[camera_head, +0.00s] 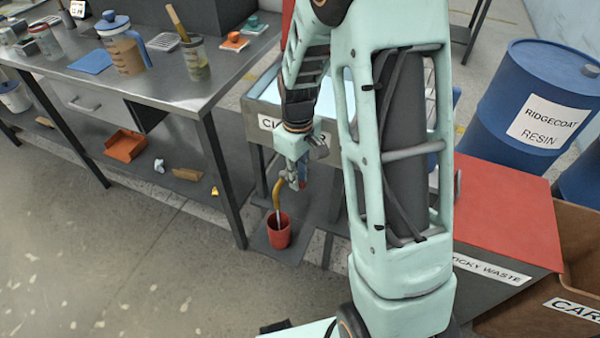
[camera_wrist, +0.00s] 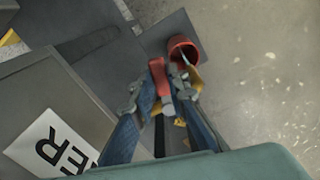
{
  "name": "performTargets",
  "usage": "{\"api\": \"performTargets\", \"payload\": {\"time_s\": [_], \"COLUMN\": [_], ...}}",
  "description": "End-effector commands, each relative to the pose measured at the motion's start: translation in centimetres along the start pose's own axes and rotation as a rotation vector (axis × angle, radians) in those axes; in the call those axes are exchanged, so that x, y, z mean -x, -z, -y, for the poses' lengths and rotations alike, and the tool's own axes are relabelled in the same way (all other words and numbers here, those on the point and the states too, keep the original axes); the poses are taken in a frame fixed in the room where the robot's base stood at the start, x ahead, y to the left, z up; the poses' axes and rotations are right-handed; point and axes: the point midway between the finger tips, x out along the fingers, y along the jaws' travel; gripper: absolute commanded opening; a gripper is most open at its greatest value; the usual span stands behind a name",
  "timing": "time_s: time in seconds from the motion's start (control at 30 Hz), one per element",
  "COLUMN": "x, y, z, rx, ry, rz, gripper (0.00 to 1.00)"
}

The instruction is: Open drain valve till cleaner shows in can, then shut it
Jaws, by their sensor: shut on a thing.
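My gripper (camera_head: 300,180) is at the front of the cleaner tank (camera_head: 256,130), low down. In the wrist view my gripper (camera_wrist: 165,92) has its blue fingers closed around a red piece, which looks like the drain valve's handle (camera_wrist: 157,74). The can's inside is mostly hidden.
A red-topped waste box (camera_head: 508,220), a cardboard box (camera_head: 570,270) and blue drums (camera_head: 530,110) stand right. The floor in front is clear.

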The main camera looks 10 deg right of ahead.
Motion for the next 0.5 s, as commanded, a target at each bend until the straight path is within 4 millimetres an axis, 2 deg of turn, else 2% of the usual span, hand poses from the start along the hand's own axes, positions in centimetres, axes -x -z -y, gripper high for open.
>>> {"api": "performTargets", "payload": {"time_s": [0.3, 0.5], "x": [0.1, 0.1], "y": [0.1, 0.2], "z": [1.0, 1.3], "rx": [-0.194, -0.26], "ry": [-0.001, -0.001], "rz": [-0.001, -0.002], "gripper": [0.0, 0.0]}}
